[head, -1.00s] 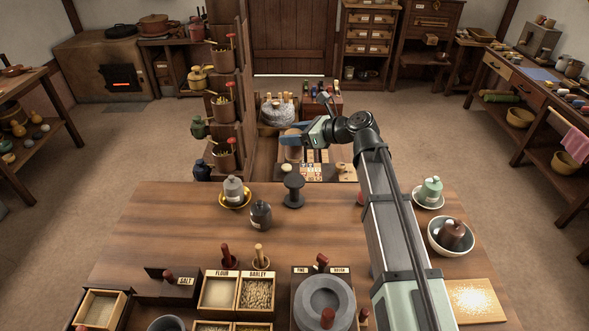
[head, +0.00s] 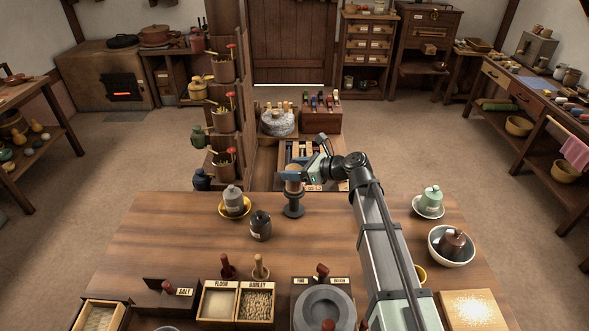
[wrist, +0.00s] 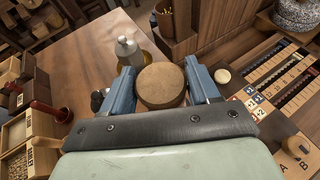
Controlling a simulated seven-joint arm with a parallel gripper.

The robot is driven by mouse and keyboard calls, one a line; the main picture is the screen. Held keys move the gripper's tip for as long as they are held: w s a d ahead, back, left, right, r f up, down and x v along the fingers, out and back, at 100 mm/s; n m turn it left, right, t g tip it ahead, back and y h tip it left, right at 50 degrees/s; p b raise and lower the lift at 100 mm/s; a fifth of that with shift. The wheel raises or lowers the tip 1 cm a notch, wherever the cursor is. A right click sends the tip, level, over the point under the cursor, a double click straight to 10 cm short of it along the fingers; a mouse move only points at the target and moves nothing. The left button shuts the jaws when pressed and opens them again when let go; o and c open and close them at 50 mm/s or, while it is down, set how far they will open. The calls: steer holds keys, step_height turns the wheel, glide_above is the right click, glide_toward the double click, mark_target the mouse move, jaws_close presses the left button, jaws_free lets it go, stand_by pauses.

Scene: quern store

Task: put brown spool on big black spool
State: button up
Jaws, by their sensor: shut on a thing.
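The brown spool (wrist: 161,84) sits between the two blue fingers of my gripper (wrist: 162,92) in the wrist view, its round top facing the camera. In the head view my gripper (head: 297,177) is shut on the brown spool (head: 293,186), holding it upright right at the top of the big black spool (head: 293,210). The black spool stands upright on the table near its far edge. I cannot tell whether the two spools touch. The black spool is hidden in the wrist view.
A grey jar in a yellow saucer (head: 234,210) and a dark jar (head: 260,226) stand left of the black spool. Beyond the table's far edge are a shelf post with pots (head: 223,120) and a game board (head: 313,158). The table's middle (head: 180,235) is clear.

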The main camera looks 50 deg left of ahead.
steer(key=o, duration=1.1)
steer(key=shift+f, duration=0.1)
steer(key=shift+c, duration=0.2)
steer(key=shift+r, duration=0.2)
steer(key=v, duration=1.2)
